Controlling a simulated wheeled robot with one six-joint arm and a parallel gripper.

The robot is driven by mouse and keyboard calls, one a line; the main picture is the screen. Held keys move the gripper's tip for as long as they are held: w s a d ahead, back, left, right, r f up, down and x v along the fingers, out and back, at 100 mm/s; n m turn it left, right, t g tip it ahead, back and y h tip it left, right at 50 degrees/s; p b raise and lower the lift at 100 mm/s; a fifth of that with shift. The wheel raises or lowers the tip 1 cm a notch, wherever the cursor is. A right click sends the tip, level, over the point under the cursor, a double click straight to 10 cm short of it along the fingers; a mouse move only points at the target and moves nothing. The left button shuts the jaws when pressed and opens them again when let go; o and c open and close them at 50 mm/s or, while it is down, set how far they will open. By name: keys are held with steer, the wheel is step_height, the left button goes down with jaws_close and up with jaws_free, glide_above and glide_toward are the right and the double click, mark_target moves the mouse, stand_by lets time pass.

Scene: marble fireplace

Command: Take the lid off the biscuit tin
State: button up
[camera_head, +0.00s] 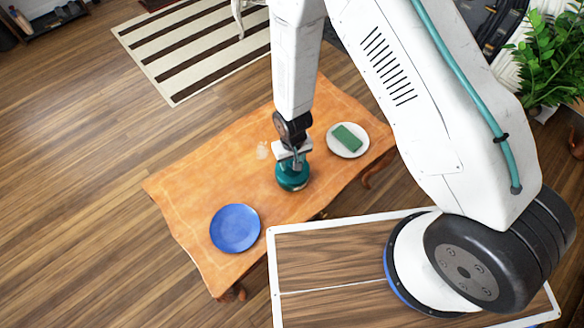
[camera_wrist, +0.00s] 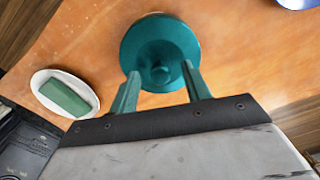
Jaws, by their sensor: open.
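The biscuit tin (camera_head: 292,182) is round and teal and stands on the orange-brown table between the two plates. Its lid (camera_wrist: 147,46) fills the top middle of the wrist view, with a small round knob (camera_wrist: 160,72) at its centre. The lid appears to sit on the tin; the tin's body is mostly hidden beneath it. My gripper (camera_wrist: 160,79) is open over the lid, its two teal-looking fingers one on each side of the knob with a gap to it. In the head view my gripper (camera_head: 294,163) is right above the tin.
A white plate (camera_head: 362,147) with a green block (camera_head: 347,138) lies to the right of the tin. A blue plate (camera_head: 235,229) lies at the front left. The table (camera_head: 180,190) has bare room at the left. A pale small mark or item (camera_head: 262,150) is left of my gripper.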

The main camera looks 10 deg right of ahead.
jaws_close()
steer(key=shift+r, duration=0.15)
